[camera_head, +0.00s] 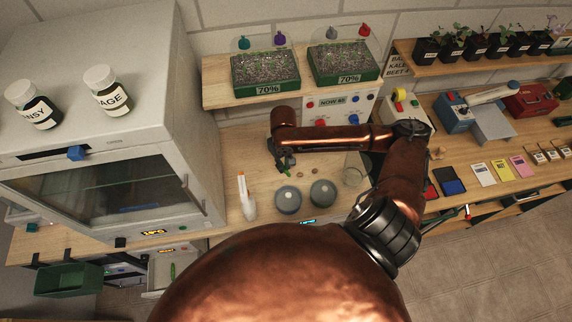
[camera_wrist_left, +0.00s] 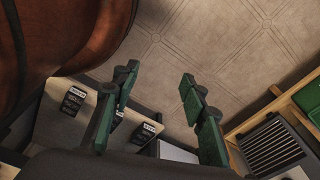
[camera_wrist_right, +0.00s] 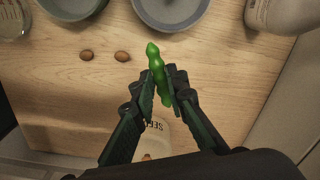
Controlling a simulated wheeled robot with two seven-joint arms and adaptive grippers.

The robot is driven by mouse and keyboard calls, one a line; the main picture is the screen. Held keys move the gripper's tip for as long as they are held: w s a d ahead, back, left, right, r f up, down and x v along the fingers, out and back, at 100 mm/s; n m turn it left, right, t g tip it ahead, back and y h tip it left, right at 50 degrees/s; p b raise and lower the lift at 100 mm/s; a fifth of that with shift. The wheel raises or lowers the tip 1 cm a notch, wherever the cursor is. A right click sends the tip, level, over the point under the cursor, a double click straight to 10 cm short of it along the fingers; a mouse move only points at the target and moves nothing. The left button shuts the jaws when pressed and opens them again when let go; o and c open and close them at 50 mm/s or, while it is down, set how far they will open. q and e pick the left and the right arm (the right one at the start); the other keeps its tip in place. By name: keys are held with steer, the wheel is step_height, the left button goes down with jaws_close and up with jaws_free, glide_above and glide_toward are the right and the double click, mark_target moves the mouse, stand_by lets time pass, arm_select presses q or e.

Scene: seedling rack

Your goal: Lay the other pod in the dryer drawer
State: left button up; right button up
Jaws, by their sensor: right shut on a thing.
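My right gripper (camera_head: 284,162) is over the wooden bench, shut on a green pod. In the right wrist view the gripper (camera_wrist_right: 167,82) pinches the bumpy pod (camera_wrist_right: 155,58) between its fingertips, with one end sticking out ahead. A pale open drawer (camera_head: 156,281) sits low at the left, below the grey cabinet (camera_head: 190,110). A small green pod (camera_head: 172,271) lies in that drawer. My left gripper (camera_wrist_left: 160,85) is open and empty above the floor in the left wrist view; it is not seen in the head view.
Two grey round dishes (camera_head: 288,200) (camera_head: 322,193), a white bottle (camera_head: 247,205) and a glass beaker (camera_head: 353,170) stand on the bench. Two brown seeds (camera_wrist_right: 86,55) (camera_wrist_right: 122,56) lie near the pod. A green bin (camera_head: 68,280) is left of the drawer. Seedling trays (camera_head: 265,75) stand on the shelf above.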

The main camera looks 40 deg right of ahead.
glide_above(284, 179)
step_height(284, 179, down, 5)
steer(key=shift+w+a+r, duration=0.1)
steer(key=shift+a+r, duration=0.05)
steer(key=shift+r, duration=0.05)
steer(key=shift+w+f, duration=0.1)
steer(key=shift+f, duration=0.15)
steer(key=f, duration=0.2)
steer(key=shift+s+f, duration=0.25)
steer(key=shift+f, duration=0.15)
steer(key=shift+w+f, duration=0.1)
steer(key=shift+f, duration=0.35)
steer(key=o, duration=0.6)
steer(key=shift+c, duration=0.2)
arm_select(q)
steer(key=shift+s+a, duration=0.15)
steer(key=shift+s, duration=0.85)
arm_select(e)
steer(key=shift+o, duration=0.9)
